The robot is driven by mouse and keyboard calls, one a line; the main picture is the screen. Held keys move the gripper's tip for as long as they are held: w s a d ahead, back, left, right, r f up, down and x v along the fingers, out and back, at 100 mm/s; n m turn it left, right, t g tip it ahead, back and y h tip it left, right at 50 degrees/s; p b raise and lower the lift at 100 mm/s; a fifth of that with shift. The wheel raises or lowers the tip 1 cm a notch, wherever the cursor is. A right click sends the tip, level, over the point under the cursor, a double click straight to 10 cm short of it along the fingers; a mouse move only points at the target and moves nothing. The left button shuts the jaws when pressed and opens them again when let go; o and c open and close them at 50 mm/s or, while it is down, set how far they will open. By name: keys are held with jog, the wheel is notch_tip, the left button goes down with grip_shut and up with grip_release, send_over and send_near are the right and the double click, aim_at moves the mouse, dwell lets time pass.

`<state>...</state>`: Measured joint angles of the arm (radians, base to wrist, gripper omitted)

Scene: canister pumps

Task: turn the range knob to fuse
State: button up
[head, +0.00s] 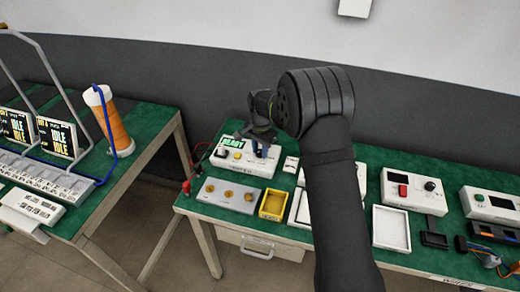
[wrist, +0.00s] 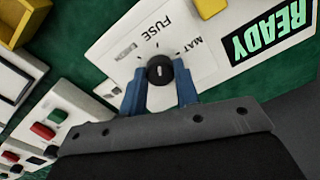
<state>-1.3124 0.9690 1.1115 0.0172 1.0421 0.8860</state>
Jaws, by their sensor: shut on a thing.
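The meter (head: 238,163) is a white box with a green READY display (head: 233,142); the display shows upside down in the wrist view (wrist: 270,33). The range knob (wrist: 159,70) is small, round and black with a white mark near its middle. The label FUSE (wrist: 151,27) is printed to its upper left and MAT (wrist: 198,46) to its upper right. My gripper (wrist: 160,88) is shut on the knob, one blue finger on each side. Which label the white mark points to I cannot tell. In the head view my gripper hides the knob.
A grey panel (head: 229,195) with several yellow knobs and a yellow tray (head: 272,204) stand in front of the meter. A white box with a red switch (head: 411,189) is to the right. Red and black leads hang at the left.

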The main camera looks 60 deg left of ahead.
dwell(0.3)
jog(key=o, duration=1)
jog(key=shift+c, duration=0.2)
notch_tip(320, 180, up, 17)
jog(key=shift+d+r, duration=0.2)
jog(key=shift+f, duration=0.1)
jog(key=f, duration=1.7)
jog(key=shift+a+f, duration=0.1)
jog(key=shift+a, duration=0.1)
